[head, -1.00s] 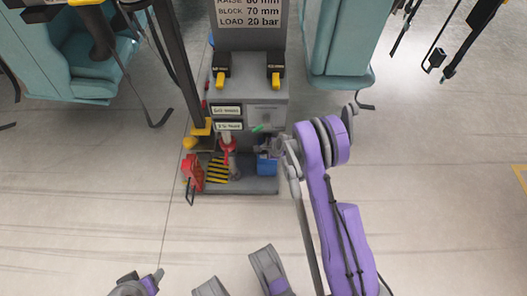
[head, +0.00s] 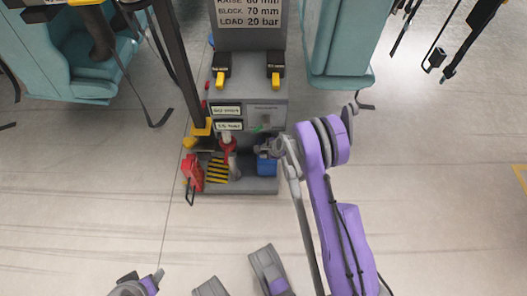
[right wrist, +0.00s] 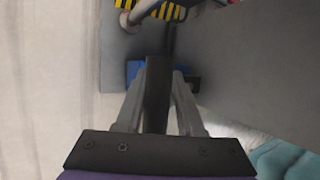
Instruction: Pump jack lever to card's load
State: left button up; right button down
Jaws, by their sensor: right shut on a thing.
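The card (head: 250,14) at the top of the head view reads LOAD 20 bar, with RAISE and BLOCK lines above it. A blue jack body (head: 266,167) sits low on the grey stand's base; a bit of blue also shows in the right wrist view (right wrist: 135,69). My right gripper (head: 272,147) is at the stand's front right, just above the blue body. In the right wrist view its two fingers are shut on a dark bar, the jack lever (right wrist: 157,95). The lever is hard to make out in the head view.
The grey stand (head: 280,110) has labelled panels and two black-and-yellow handles. A red item (head: 193,172) and a striped yellow-black block (head: 217,171) are left of the blue body. Teal seats (head: 338,45) flank the stand. The floor in front is clear.

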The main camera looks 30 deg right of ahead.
jog(key=shift+s+f, duration=0.1)
jog(key=shift+s+a+f, duration=0.25)
jog(key=shift+s+f, duration=0.15)
jog(key=shift+f, duration=0.2)
jog(key=shift+s+a+f, duration=0.25)
jog(key=shift+s+f, duration=0.1)
jog(key=shift+f, duration=0.25)
jog(key=c, duration=0.6)
grip_release()
jog(key=shift+d, duration=0.15)
jog(key=shift+o, duration=0.2)
jog(key=shift+w, duration=0.1)
jog(key=p+v, duration=0.3)
jog(key=v, duration=0.8)
